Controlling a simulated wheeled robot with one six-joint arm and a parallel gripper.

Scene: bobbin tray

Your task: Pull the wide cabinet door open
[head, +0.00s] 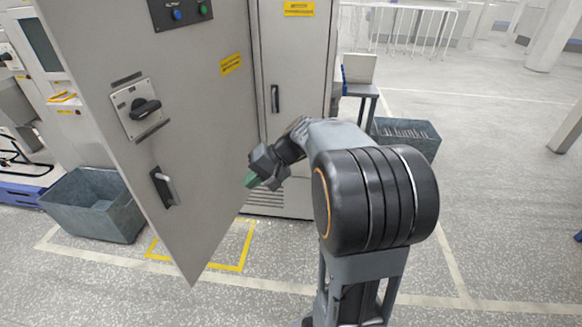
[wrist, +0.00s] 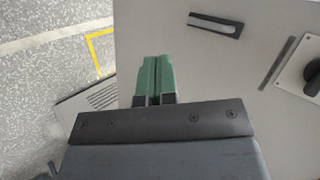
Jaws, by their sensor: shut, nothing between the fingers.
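The wide cabinet door (head: 185,110) is a big grey panel, swung out from the cabinet toward the left front. It has a rotary switch (head: 144,108) on a plate and a dark-framed handle (head: 164,188) low near its free edge. In the wrist view the door (wrist: 225,70) fills the right side, with the handle (wrist: 215,24) at the top. My gripper (head: 251,181) has green fingers and is to the right of the door's handle, apart from it. In the wrist view the fingers (wrist: 155,75) are together and empty.
The narrow cabinet door (head: 300,75) with its own handle (head: 275,98) is shut, behind my arm. A grey bin (head: 92,205) stands on the floor at the left and another bin (head: 405,137) at the right. Yellow tape (head: 228,267) marks the floor below the door.

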